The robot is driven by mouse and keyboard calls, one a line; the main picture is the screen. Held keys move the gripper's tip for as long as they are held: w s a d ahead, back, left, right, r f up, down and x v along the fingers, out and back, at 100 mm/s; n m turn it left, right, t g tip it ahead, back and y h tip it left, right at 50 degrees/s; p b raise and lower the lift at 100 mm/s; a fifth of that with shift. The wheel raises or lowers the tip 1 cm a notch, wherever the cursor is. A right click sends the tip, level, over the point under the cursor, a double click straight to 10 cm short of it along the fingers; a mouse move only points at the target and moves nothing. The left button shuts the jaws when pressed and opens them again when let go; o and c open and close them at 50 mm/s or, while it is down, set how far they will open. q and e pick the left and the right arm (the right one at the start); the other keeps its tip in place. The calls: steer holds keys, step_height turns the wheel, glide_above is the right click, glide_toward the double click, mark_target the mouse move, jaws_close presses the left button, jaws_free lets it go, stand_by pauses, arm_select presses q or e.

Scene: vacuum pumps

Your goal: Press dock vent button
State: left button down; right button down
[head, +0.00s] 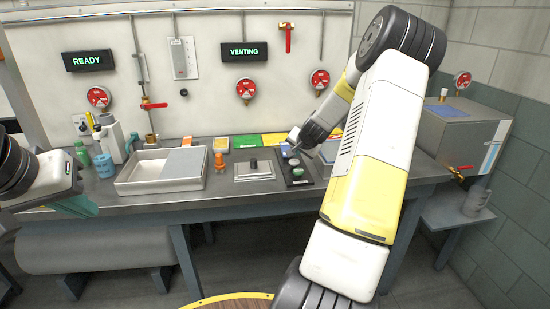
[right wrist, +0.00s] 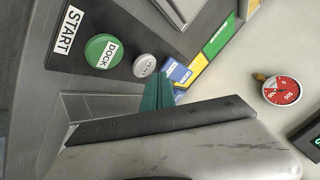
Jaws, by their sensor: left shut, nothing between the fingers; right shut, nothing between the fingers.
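A dark button panel (head: 303,183) lies on the bench. Its green DOCK button (head: 297,172) also shows in the right wrist view (right wrist: 103,50). The pale grey vent button (head: 294,161), with small rotated lettering, shows beside it in the right wrist view (right wrist: 145,65). My right gripper's teal fingers (right wrist: 157,92) are shut and empty, with their tips close to the vent button; contact cannot be told. In the head view my right arm reaches over to the panel's far end. My left gripper (head: 80,206) is shut and empty at the left, by the bench's front edge.
Wall signs read READY (head: 88,61) and VENTING (head: 244,52). A white tray (head: 125,187), an orange fitting (head: 219,160) and a metal plate (head: 254,171) stand left of the panel. Bottles crowd the left. A grey box (head: 462,135) stands right.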

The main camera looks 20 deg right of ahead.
mark_target(295, 162)
steer(key=shift+r, duration=2.5)
steer(key=s+a+r+n+g+y, duration=0.1)
steer(key=s+a+r+n, duration=0.2)
steer(key=s+a+r, duration=0.5)
steer(key=s+a+r+n+y, duration=0.1)
steer(key=s+a+r+n, duration=0.3)
steer(key=a, duration=0.7)
steer(key=s+a+n+g, duration=0.1)
steer(key=s+a, duration=0.3)
steer(key=s, duration=0.7)
steer(key=s+a+r+n+g+y, duration=0.1)
steer(key=s+a+n, duration=0.2)
steer(key=s, duration=0.8)
steer(key=shift+s+a+r, duration=0.25)
steer(key=shift+a+r, duration=0.05)
steer(key=shift+a, duration=0.45)
